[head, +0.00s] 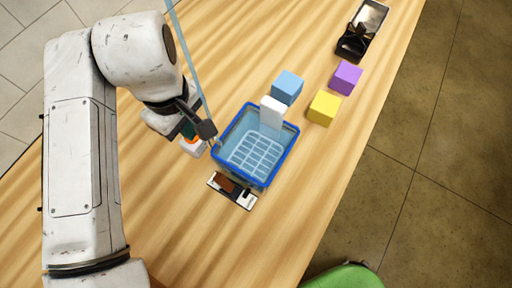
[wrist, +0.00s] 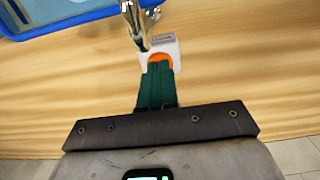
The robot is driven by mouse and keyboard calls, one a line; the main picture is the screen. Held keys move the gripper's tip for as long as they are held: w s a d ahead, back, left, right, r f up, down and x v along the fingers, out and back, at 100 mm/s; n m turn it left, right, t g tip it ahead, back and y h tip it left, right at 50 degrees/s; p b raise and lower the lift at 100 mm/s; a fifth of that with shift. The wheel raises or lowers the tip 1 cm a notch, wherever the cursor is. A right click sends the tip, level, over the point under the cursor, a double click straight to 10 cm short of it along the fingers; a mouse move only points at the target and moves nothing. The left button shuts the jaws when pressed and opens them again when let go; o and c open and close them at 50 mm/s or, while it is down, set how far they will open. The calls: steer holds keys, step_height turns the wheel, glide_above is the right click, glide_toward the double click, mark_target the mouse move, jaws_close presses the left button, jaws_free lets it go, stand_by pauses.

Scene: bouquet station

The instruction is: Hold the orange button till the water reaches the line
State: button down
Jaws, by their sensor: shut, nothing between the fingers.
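The orange button (wrist: 160,57) sits on a small white housing (wrist: 168,47); in the head view the button (head: 191,138) is partly hidden by my arm. My gripper (wrist: 160,66) has its green fingers shut and empty, with the tips overlapping the button's near side. Whether the button is pressed down cannot be told. The blue-rimmed basin (head: 292,143) stands just right of the button, with a pale grid pattern inside. The water level and the line cannot be made out. A metal spout (wrist: 137,22) stands beside the housing.
A white block (head: 272,112) shows at the basin's back. Blue (head: 288,86), yellow (head: 324,107) and purple (head: 346,77) cubes lie beyond. A small tray (head: 248,201) sits in front of the basin; a tray with a black item (head: 355,43) is far right. The near right table is clear.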

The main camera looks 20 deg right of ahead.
steer(key=shift+r, duration=0.1)
step_height(320, 180, up, 4)
steer(key=p, duration=0.4)
stand_by(0.6)
